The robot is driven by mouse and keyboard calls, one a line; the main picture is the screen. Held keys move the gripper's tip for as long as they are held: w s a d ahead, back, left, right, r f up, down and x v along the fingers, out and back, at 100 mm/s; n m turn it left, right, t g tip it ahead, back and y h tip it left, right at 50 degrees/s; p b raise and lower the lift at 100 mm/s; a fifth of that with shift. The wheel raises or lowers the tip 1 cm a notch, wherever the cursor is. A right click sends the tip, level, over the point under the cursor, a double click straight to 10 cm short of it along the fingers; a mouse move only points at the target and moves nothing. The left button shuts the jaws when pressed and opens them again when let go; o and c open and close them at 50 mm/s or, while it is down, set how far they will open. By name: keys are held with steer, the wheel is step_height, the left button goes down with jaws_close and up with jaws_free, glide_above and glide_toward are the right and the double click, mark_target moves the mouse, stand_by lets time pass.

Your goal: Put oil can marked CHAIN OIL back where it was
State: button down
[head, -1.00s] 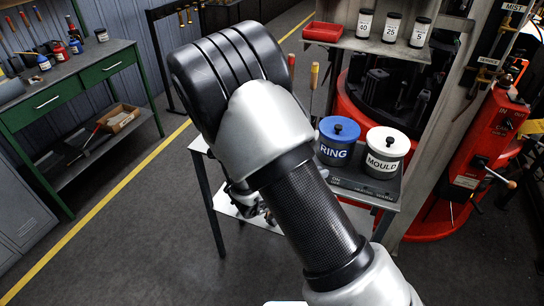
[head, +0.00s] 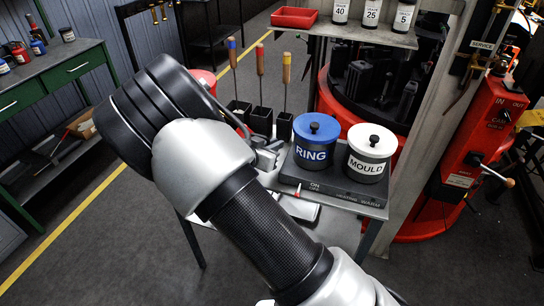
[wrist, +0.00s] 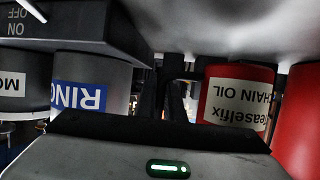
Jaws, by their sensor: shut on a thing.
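The oil can marked CHAIN OIL (wrist: 238,98) is red with a white label. It shows upside down in the wrist view, right of the finger area. My gripper (wrist: 172,92) is shut, with dark parts meeting the can's side; the exact contact is hidden behind the gripper body. I cannot tell whether the can's base touches the bench. In the head view my arm hides most of the gripper and the can. A bit of red (head: 205,80) shows behind the arm; I cannot tell which can it is.
A second red object (wrist: 300,120) stands close beside the can. The blue-lidded RING jar (head: 313,145) and white-lidded MOULD jar (head: 368,155) stand on a dark hotplate (head: 330,188). Upright tools stand in black holders (head: 262,121) behind. A shelf with small jars (head: 371,12) overhangs.

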steer(key=shift+f, duration=1.85)
steer(key=shift+f+b, duration=0.1)
steer(key=shift+b, duration=0.2)
steer(key=c, duration=1.9)
jaws_free()
steer(key=shift+f, duration=0.1)
steer(key=shift+o, duration=0.2)
